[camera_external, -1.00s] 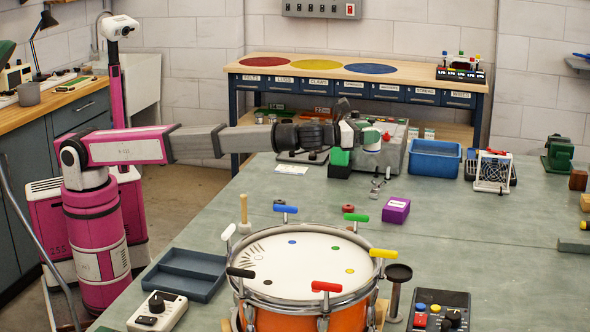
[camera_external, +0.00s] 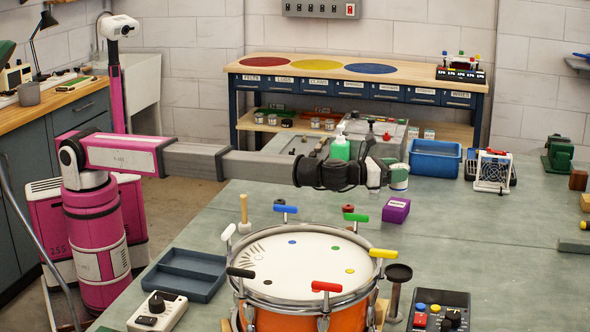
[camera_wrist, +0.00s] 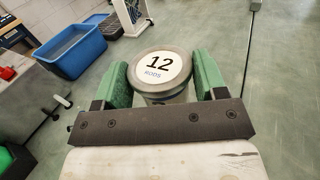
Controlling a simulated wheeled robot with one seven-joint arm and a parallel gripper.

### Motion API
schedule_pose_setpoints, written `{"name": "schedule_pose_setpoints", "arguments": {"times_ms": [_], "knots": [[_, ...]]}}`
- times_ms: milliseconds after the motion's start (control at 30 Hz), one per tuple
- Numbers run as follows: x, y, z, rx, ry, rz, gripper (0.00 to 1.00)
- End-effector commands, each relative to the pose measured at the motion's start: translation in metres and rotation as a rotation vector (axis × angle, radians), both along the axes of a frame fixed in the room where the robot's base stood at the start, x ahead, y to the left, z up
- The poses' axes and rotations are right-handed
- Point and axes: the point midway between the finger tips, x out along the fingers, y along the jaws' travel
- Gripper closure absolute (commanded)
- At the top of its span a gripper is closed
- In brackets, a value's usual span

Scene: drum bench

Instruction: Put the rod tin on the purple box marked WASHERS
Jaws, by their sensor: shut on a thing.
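The rod tin (camera_wrist: 159,69) has a white lid that reads "12 RODS" in the wrist view. My gripper (camera_wrist: 160,80) is shut on it, with a green finger pad on each side. The purple box (camera_external: 396,209) sits on the bench with a white label on top, too small to read here. Its top looks bare. The box is not visible in the wrist view.
The orange drum (camera_external: 290,312) with coloured T-handles stands in front. A blue bin (camera_external: 435,159) and a white-framed device (camera_external: 492,171) stand behind the box; the bin also shows in the wrist view (camera_wrist: 72,50).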

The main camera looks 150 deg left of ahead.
Motion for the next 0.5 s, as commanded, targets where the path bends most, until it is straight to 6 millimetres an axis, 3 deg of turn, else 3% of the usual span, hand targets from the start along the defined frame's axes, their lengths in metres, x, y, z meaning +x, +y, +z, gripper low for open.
{"name": "schedule_pose_setpoints", "arguments": {"times_ms": [500], "knots": [[0.002,-0.001,-0.042,0.000,0.001,0.001,0.63]]}}
